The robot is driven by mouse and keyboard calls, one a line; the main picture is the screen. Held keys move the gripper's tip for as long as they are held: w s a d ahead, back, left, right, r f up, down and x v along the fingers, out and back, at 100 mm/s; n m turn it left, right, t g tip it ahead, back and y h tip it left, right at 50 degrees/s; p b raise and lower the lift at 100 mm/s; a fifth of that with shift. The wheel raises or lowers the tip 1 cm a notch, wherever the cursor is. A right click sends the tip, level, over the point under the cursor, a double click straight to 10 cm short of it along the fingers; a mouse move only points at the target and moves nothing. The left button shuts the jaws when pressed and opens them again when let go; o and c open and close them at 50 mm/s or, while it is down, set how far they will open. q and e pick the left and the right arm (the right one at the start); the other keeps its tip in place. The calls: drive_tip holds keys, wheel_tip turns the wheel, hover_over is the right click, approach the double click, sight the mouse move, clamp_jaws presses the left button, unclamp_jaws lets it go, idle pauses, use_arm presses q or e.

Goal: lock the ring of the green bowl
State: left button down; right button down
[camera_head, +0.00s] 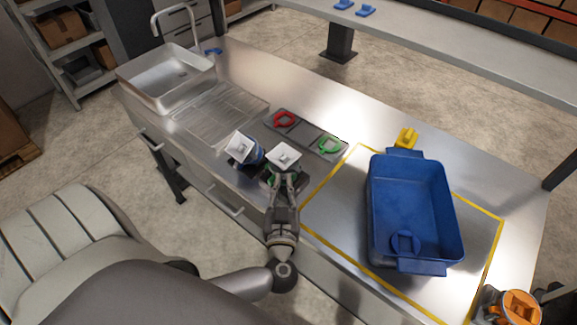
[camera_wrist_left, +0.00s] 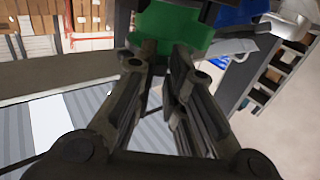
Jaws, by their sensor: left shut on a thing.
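My left gripper (camera_head: 284,182) is at the front edge of the steel counter, against the near side of a dispenser with a white square bowl (camera_head: 284,157). Green shows low around this dispenser, partly hidden by the gripper. In the left wrist view, the fingers (camera_wrist_left: 168,55) are shut on a green part (camera_wrist_left: 172,28), which I take to be the green bowl's ring. Whether the ring is locked cannot be told. My right gripper is not in view.
A blue dispenser with a white bowl (camera_head: 241,149) stands just left. Behind is a dark tray (camera_head: 306,132) with red (camera_head: 285,118) and green (camera_head: 330,146) pieces. A blue bin (camera_head: 413,193) stands right, near a yellow piece (camera_head: 406,138). A sink (camera_head: 167,76) is at the far left.

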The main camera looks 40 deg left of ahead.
use_arm(q)
drive_tip(key=shift+s+a+r+m+t+h+p, duration=0.2)
drive_tip(key=shift+s+a+m+t+h+p, duration=0.1)
drive_tip(key=shift+a+m+t+h+p, duration=0.5)
drive_tip(key=shift+d+f+h, duration=0.2)
drive_tip(key=shift+h, duration=0.3)
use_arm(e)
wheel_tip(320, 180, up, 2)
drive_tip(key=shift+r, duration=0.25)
use_arm(q)
drive_tip(key=c, duration=1.5)
unclamp_jaws()
